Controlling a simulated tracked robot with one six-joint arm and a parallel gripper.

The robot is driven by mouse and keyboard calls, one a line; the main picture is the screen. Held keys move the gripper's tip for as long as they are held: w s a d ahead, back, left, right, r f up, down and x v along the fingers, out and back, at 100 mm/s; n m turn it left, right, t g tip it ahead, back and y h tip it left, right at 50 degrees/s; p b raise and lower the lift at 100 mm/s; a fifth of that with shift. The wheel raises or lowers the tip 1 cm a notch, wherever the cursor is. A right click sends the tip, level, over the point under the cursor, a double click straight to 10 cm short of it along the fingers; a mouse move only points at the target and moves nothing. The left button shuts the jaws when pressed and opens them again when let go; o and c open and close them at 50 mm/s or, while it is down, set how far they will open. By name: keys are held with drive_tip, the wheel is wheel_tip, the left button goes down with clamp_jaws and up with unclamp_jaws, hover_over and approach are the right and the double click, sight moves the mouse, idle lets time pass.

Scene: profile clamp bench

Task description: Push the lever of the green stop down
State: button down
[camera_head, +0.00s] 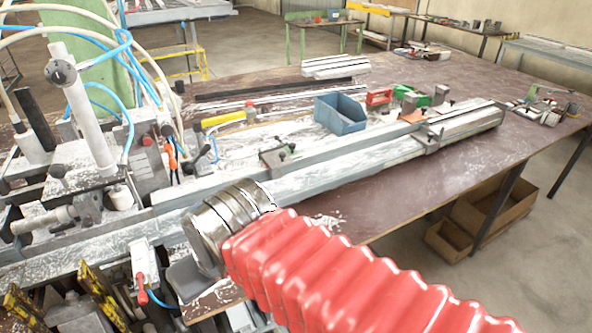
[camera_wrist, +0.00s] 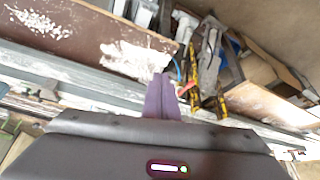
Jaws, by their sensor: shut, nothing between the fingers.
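A green block (camera_head: 411,100) stands by the far part of the long metal rail (camera_head: 345,150) in the head view. I cannot tell which is the green stop of the task, and no lever is clear on either. My gripper (camera_wrist: 161,82) is shut and empty in the wrist view, with its purple-grey fingers together above the bench edge. In the head view my red arm sleeve and metal cuff are in front of the rail and hide part of it; the fingers do not show there.
A blue bin (camera_head: 340,113) and a red block (camera_head: 379,97) stand behind the rail. A machine with hoses and a white cylinder (camera_head: 92,120) fills the left. Yellow-black striped parts (camera_head: 100,290) are at the lower left.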

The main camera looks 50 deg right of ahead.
drive_tip(key=w+f+m+y, duration=0.3)
drive_tip(key=w+m+y, duration=0.3)
drive_tip(key=m, duration=0.4)
drive_tip(key=w+d+m+t, duration=0.4)
drive_tip(key=w+d+m, duration=0.5)
drive_tip(key=m, duration=0.1)
drive_tip(key=d+f+m+t+h, duration=0.1)
drive_tip(key=d+f+m+h, duration=0.1)
drive_tip(key=d+m, duration=0.4)
drive_tip(key=s+d+f+m+t+h, duration=0.1)
drive_tip(key=d+m+h, duration=0.4)
drive_tip(key=d, duration=1)
drive_tip(key=d+f+m+t+h, duration=0.2)
drive_tip(key=d+f+m+h, duration=0.1)
drive_tip(key=d+m, duration=0.5)
drive_tip(key=shift+s+d+f+m, duration=0.2)
drive_tip(key=shift+s+d+m, duration=0.15)
drive_tip(key=shift+d, duration=0.9)
drive_tip(key=shift+w, duration=0.1)
approach(277, 159)
drive_tip(key=shift+w+d+f, duration=0.3)
drive_tip(key=shift+d+f, duration=0.25)
drive_tip(key=shift+f, duration=0.2)
drive_tip(key=shift+w+d+f, duration=0.3)
drive_tip(key=shift+d+f, duration=0.25)
drive_tip(key=shift+f, duration=0.25)
drive_tip(key=shift+w+d+f, duration=0.3)
drive_tip(key=shift+d+f, duration=0.3)
drive_tip(key=shift+f, duration=0.15)
